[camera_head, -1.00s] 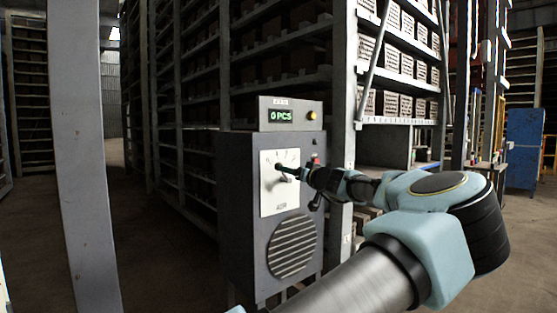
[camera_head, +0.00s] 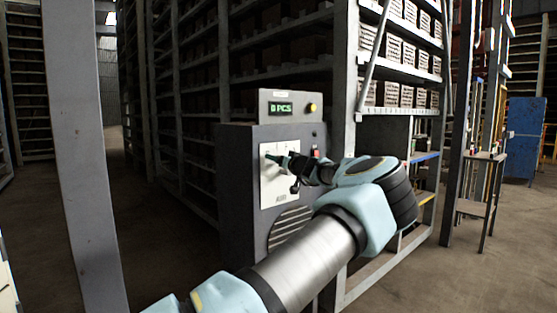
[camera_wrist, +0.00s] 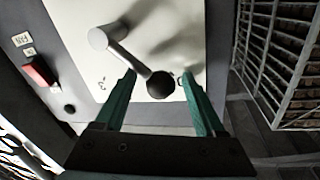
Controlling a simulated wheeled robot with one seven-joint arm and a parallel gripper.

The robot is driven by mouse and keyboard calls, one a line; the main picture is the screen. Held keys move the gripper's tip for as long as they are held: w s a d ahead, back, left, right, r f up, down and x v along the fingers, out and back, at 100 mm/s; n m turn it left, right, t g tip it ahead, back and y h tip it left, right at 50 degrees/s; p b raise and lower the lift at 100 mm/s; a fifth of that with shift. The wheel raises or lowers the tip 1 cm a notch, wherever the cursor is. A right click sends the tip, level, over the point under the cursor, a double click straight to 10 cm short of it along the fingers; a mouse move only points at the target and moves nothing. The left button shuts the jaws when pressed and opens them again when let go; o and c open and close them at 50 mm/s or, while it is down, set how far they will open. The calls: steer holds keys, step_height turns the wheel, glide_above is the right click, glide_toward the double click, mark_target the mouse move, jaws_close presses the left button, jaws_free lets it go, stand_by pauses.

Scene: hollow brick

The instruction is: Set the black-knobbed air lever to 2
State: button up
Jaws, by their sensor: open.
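The air lever shows in the wrist view as a grey arm (camera_wrist: 128,58) running from a round hub to a black knob (camera_wrist: 160,85). The white plate (camera_wrist: 70,15) behind it carries dark marks, one left of the knob and one partly covered near the right finger; I cannot read them surely. My gripper (camera_wrist: 157,74) is open, one green finger each side of the knob, with gaps visible. In the head view my gripper (camera_head: 283,160) is at the upper part of the white plate (camera_head: 282,194) marked AIR, and hides most of the lever.
The plate is on a grey cabinet (camera_head: 237,200) with a display box (camera_head: 290,107) on top and a red switch (camera_wrist: 39,72) beside the plate. A steel post (camera_head: 342,110) and brick racks (camera_head: 400,60) stand close right. Open floor (camera_head: 165,230) lies left.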

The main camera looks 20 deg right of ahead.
jaws_close()
stand_by(0.5)
steer(key=shift+a+f, duration=0.1)
stand_by(0.8)
